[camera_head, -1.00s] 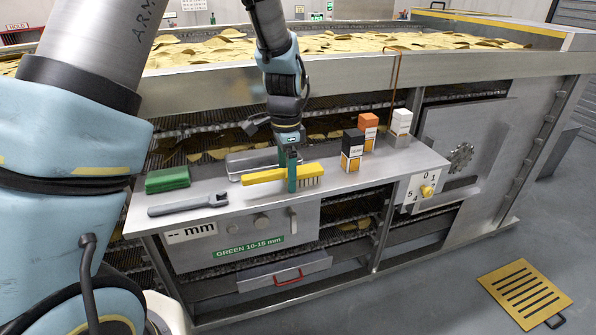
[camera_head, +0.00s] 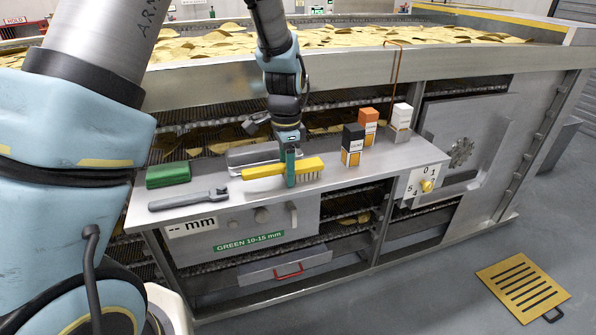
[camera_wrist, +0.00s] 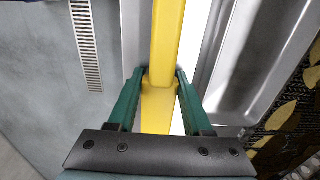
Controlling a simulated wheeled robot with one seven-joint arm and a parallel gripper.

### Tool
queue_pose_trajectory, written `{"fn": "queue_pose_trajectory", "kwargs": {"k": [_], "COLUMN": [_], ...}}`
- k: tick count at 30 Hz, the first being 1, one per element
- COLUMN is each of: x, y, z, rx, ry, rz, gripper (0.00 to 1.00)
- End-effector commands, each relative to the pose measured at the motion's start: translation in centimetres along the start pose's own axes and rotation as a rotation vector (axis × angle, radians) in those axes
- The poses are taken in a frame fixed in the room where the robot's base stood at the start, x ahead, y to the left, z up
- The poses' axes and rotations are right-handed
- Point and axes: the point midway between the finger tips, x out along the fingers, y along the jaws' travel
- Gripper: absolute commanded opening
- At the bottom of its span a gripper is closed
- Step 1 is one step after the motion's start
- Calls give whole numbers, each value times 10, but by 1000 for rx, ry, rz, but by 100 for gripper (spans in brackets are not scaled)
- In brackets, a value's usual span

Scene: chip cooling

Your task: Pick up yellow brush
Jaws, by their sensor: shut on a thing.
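The yellow brush (camera_head: 262,170) is above the steel shelf (camera_head: 225,218), with its bristles pointing down at the right end. My gripper (camera_head: 290,170) points down and is shut on the brush, with the green fingers around its handle. In the wrist view the yellow brush (camera_wrist: 165,45) runs away between the two green fingers of my gripper (camera_wrist: 160,85), which press on its sides. Whether the bristles still touch the shelf I cannot tell.
A green block (camera_head: 168,175) and a grey wrench-like tool (camera_head: 188,199) lie on the shelf to the left. A grey tray (camera_head: 250,154) is behind the brush. Black (camera_head: 352,146), orange (camera_head: 368,126) and white (camera_head: 401,121) boxes stand to the right.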

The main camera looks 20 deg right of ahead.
Motion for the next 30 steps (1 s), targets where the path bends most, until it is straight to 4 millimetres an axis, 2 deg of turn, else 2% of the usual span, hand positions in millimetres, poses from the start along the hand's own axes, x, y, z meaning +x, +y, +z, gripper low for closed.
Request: {"fn": "queue_pose_trajectory", "kwargs": {"k": [1, 3, 16, 20, 27, 30], "x": [0, 0, -6, -24, -72, -87], "y": [0, 0, -1, -1, -1, -1], "z": [0, 0, -1, -1, -1, -1], "rx": [0, 0, 0, 1, 1, 1], "ry": [0, 0, 2, 4, 5, 3], "rz": [0, 0, -2, -5, -4, -3], "gripper": [6, 0, 0, 0, 0, 0]}}
